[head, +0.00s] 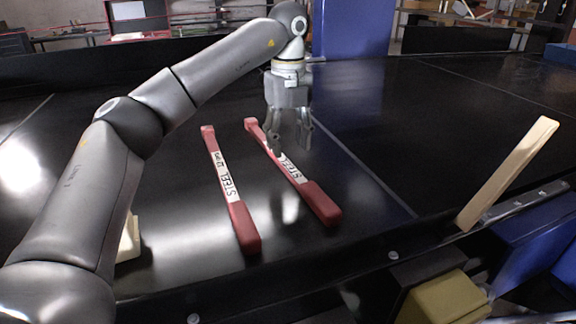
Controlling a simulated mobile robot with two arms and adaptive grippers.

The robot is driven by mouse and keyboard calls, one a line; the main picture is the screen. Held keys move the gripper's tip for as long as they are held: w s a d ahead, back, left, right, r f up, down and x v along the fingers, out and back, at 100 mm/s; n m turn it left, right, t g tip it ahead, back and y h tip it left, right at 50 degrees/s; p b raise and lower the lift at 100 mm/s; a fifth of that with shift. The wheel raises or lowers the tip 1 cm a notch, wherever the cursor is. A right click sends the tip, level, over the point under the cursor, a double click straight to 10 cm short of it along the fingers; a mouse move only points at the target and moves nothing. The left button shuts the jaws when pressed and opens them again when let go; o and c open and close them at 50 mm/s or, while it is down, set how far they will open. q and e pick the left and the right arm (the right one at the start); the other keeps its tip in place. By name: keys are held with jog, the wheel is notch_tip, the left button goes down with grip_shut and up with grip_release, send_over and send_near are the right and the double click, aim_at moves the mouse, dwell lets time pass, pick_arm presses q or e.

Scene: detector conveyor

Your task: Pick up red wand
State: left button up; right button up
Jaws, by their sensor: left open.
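Two red wands with white "STEEL" labels lie on the black conveyor belt. One red wand (231,188) lies on the left, and the other red wand (318,200) lies to its right, slanting from upper left to lower right. My left gripper (289,148) points down over the upper part of the right wand, with its fingers spread open. The fingertips overlap the wand in the picture; I cannot tell whether they touch it. The gripper hides a bit of that wand. My right gripper is not in view.
A cream-coloured bar (507,174) leans at the belt's near right edge. A pale object (128,238) is partly hidden behind my left arm. A blue post (350,28) stands behind the gripper.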

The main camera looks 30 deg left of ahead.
aim_at(289, 167)
pick_arm(q)
jog(key=shift+a+f, duration=0.1)
jog(key=shift+f, duration=0.3)
jog(key=shift+w+f, duration=0.15)
jog(key=shift+f, duration=0.15)
jog(key=f+p, duration=0.2)
jog(key=f, duration=0.2)
jog(key=shift+d+f, duration=0.1)
jog(key=shift+d, duration=0.1)
jog(key=shift+f, duration=0.3)
jog(key=c, duration=0.4)
grip_shut()
jog(key=shift+r, duration=0.1)
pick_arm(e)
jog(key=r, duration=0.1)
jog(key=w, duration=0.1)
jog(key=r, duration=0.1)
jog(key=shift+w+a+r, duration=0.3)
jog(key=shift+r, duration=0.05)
